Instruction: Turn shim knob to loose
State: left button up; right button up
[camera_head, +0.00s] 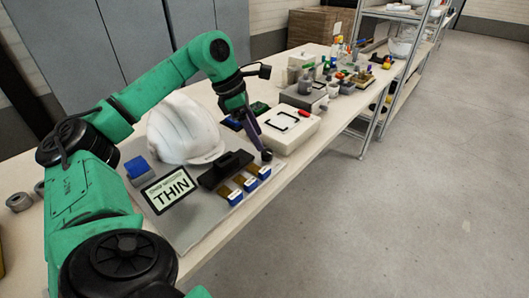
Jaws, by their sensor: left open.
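The white helmet shell (184,130) sits on a grey board (196,228) on the bench. In front of it stand a black fixture block (222,170) and a row of three blue-and-brown shim pieces (247,184). A small round black part, perhaps the shim knob (266,155), is at the right end of the fixture; its markings are too small to read. My left gripper (262,147) reaches down over the helmet, open, with its dark fingers at or just above this part. Contact cannot be told. My right gripper is not in view.
A blue block (137,167) is beside the helmet. A white box with a black square outline (290,126) stands close right of my gripper. Several small items crowd the far bench. Floor at right is clear.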

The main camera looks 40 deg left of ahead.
aim_at(267, 151)
pick_arm(q)
jog(key=x, duration=0.4)
jog(key=shift+w+d+f, duration=0.15)
jog(key=shift+d+f, duration=0.1)
jog(key=shift+f, duration=0.35)
jog(key=shift+c, duration=1.3)
grip_shut()
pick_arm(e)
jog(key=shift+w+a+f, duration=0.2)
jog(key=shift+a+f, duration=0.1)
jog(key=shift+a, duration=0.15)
